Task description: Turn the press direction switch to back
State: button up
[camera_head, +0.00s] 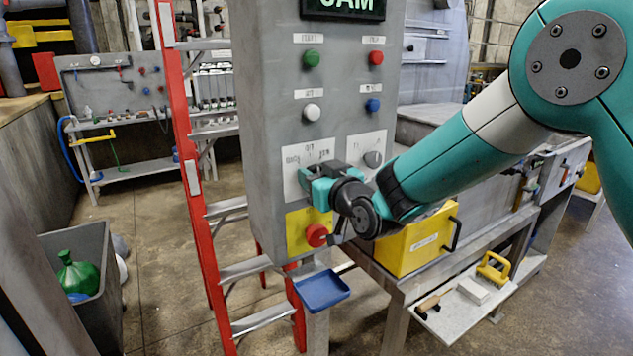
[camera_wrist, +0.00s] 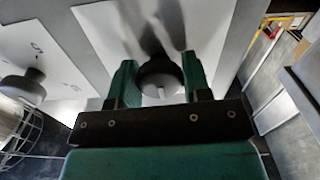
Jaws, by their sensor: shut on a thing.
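The grey control box (camera_head: 268,120) stands upright with two rotary knobs on white label plates below its push buttons. My gripper (camera_head: 308,182) is at the left plate (camera_head: 296,160). It covers the knob there in the head view. In the wrist view, my gripper's teal fingers (camera_wrist: 160,78) are shut on a dark round knob (camera_wrist: 160,70) with a pale pointer mark, one finger on each side. I take it for the press direction switch, but its label is too small and partly hidden to read. The second knob (camera_head: 373,158) stands free; it also shows in the wrist view (camera_wrist: 22,86).
A red emergency-type button (camera_head: 317,235) on a yellow plate sits just below my gripper, with a blue tray (camera_head: 322,291) under it. A red ladder (camera_head: 205,235) stands close left. A yellow bin (camera_head: 413,245) is on the right. Open floor lies at left.

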jog(key=n+b, duration=0.2)
jog(key=b, duration=0.2)
jog(key=n+b, duration=0.2)
jog(key=b, duration=0.1)
jog(key=shift+f+b, duration=0.4)
jog(key=n+b, duration=0.3)
jog(key=b, duration=0.1)
jog(key=shift+r+b, duration=0.15)
jog(key=shift+b, duration=0.2)
jog(key=shift+r+n+b, duration=0.2)
jog(key=shift+n+b, duration=0.9)
jog(key=shift+b, duration=0.05)
jog(key=shift+r, duration=0.1)
jog(key=o, duration=0.9)
jog(key=b+v, duration=0.5)
jog(key=v, duration=1.2)
jog(key=shift+s+d, duration=0.15)
jog(key=shift+s, duration=0.05)
